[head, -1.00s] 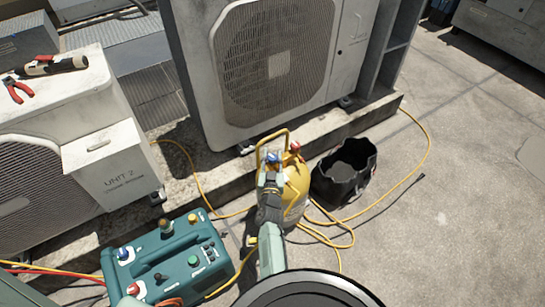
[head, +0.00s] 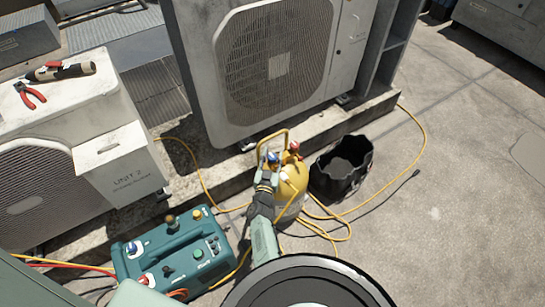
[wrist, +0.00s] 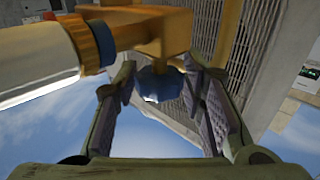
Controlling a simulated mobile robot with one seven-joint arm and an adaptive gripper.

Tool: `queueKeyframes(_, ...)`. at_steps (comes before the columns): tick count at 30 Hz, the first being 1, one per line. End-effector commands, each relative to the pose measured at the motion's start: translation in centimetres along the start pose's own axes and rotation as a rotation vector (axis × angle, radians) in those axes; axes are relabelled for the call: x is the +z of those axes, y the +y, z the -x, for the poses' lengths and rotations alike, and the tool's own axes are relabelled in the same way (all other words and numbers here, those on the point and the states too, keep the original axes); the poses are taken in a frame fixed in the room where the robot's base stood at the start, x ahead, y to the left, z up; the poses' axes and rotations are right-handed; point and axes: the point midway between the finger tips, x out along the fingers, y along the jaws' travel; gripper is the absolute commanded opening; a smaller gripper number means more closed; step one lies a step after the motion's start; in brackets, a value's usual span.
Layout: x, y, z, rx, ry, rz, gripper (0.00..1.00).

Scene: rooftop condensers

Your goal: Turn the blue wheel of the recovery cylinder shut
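The yellow recovery cylinder (head: 290,190) stands upright on the roof floor in the head view, with a wire handle on top. Its blue wheel (head: 272,156) is at the top left and a red wheel (head: 293,147) at the top right. My gripper (head: 268,173) is at the near side of the blue wheel and partly covers the cylinder. In the wrist view my gripper (wrist: 164,82) is open, with the blue wheel (wrist: 160,84) between its two fingertips. I cannot tell whether either finger touches the wheel. Part of the wheel is hidden by the yellow fitting above it.
A black bucket (head: 342,170) stands right of the cylinder. A teal recovery machine (head: 178,257) sits at lower left. Yellow hoses (head: 325,230) lie around the cylinder. A large condenser (head: 255,65) stands behind, Unit 2 (head: 120,172) at left. The floor at right is clear.

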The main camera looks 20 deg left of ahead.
Motion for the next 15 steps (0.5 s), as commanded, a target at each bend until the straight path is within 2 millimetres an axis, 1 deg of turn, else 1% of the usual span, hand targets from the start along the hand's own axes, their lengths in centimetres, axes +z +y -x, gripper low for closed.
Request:
queueKeyframes(1, 0.01, 0.01, 0.01, 0.000, 0.000, 0.000, 0.43)
queueKeyframes(5, 0.02, 0.02, 0.02, 0.000, -0.001, 0.000, 0.51)
queueKeyframes(12, 0.03, 0.04, 0.03, 0.000, -0.001, 0.000, 0.51)
queueKeyframes(15, 0.12, 0.03, 0.42, 0.000, -0.002, 0.000, 0.51)
